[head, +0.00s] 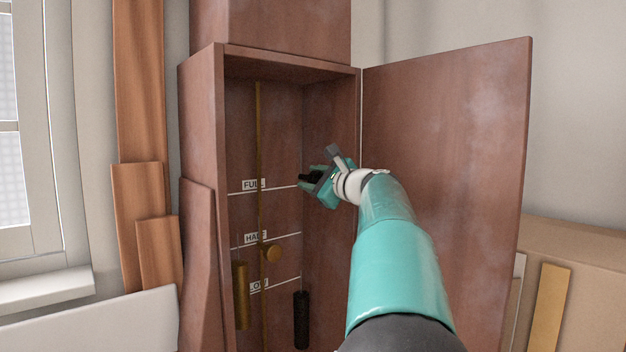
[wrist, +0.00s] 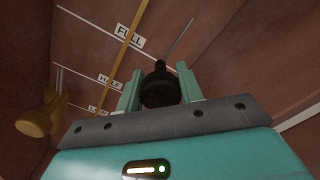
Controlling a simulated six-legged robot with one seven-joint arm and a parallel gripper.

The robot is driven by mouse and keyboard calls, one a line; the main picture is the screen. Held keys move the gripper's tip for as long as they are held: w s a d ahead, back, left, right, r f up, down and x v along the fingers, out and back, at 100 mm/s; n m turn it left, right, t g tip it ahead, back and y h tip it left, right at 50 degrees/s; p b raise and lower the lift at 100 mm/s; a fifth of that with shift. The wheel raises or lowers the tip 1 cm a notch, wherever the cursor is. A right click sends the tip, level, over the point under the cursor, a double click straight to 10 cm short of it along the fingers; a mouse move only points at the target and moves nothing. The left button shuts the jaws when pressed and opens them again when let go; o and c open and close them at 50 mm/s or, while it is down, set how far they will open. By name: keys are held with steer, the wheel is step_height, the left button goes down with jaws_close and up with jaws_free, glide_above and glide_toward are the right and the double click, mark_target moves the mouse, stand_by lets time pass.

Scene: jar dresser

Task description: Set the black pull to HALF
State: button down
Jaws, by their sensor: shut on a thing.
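My gripper (head: 312,180) reaches into the open cabinet and is shut on the black pull (head: 305,178), a dark knob near the height of the FULL line, close to the right wall. In the wrist view the black pull (wrist: 158,90) sits between the two teal fingers of my gripper (wrist: 160,92), with a narrow neck at its far end. The FULL label (head: 254,184), HALF label (head: 255,238) and LOW label (head: 259,286) mark white lines on the back panel. My fingers partly hide the pull.
A brass cylinder (head: 241,295) and a black cylinder (head: 301,320) hang low inside. The cabinet door (head: 445,150) stands open at right; the left side wall (head: 203,150) bounds the opening.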

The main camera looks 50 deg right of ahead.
step_height(320, 180, down, 15)
stand_by(0.3)
steer(key=c, duration=0.9)
jaws_free()
steer(key=s+a, duration=0.1)
steer(key=s, duration=1.2)
steer(key=shift+s+a, duration=0.25)
steer(key=shift+s, duration=0.1)
